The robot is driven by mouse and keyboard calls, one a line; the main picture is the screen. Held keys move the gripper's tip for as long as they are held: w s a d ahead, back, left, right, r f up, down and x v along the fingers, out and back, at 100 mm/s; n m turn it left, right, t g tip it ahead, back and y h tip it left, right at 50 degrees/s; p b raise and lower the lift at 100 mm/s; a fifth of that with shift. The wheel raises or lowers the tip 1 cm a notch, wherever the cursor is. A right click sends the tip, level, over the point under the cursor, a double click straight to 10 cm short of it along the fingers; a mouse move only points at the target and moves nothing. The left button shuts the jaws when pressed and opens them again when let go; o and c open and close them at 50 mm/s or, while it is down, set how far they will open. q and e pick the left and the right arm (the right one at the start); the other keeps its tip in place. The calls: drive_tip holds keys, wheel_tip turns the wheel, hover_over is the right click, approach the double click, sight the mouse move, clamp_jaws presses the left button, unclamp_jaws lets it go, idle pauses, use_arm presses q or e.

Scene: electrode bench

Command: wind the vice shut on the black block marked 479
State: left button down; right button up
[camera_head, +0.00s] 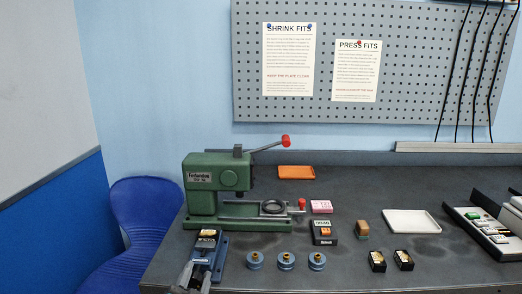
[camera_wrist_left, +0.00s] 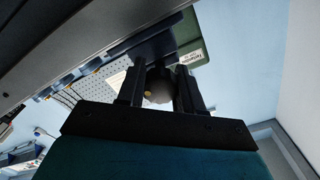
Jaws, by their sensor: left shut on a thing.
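The blue vice (camera_head: 217,262) stands at the front left of the bench. A black block (camera_head: 207,238) with a pale label sits between its jaws; the label is too small to read, and I cannot tell whether both jaws touch it. My left gripper (camera_head: 184,285) is at the vice's near end, at the bottom edge of the head view. In the left wrist view its fingers (camera_wrist_left: 159,95) are closed around a dark rounded knob (camera_wrist_left: 158,82), which looks like part of the vice's handle. My right gripper is not in view.
A green press (camera_head: 206,205) with a red-knobbed lever stands behind the vice. Several blue round pieces (camera_head: 286,260) sit to its right. Farther right are a black timer-like box (camera_head: 323,238), two black blocks (camera_head: 378,267) and a white tray (camera_head: 411,228). An orange tray (camera_head: 296,173) lies at the back.

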use_arm(q)
drive_tip(key=c, duration=0.8)
unclamp_jaws()
drive_tip(key=shift+s, duration=0.1)
drive_tip(key=shift+s+a+b, duration=0.15)
drive_tip(key=shift+s+b, duration=0.5)
drive_tip(key=shift+s, duration=2.75)
drive_tip(key=s+a+f+n+g, duration=0.2)
drive_tip(key=s+f+g, duration=0.1)
drive_tip(key=s+f, duration=0.4)
drive_tip(key=s+a+f+n+g+h, duration=0.1)
drive_tip(key=s+f+n+g, duration=0.2)
drive_tip(key=s+f, duration=0.4)
wheel_tip(320, 180, down, 5)
drive_tip(key=shift+a+r+g, duration=0.15)
drive_tip(key=shift+a+g, duration=0.2)
drive_tip(key=shift+g, duration=0.25)
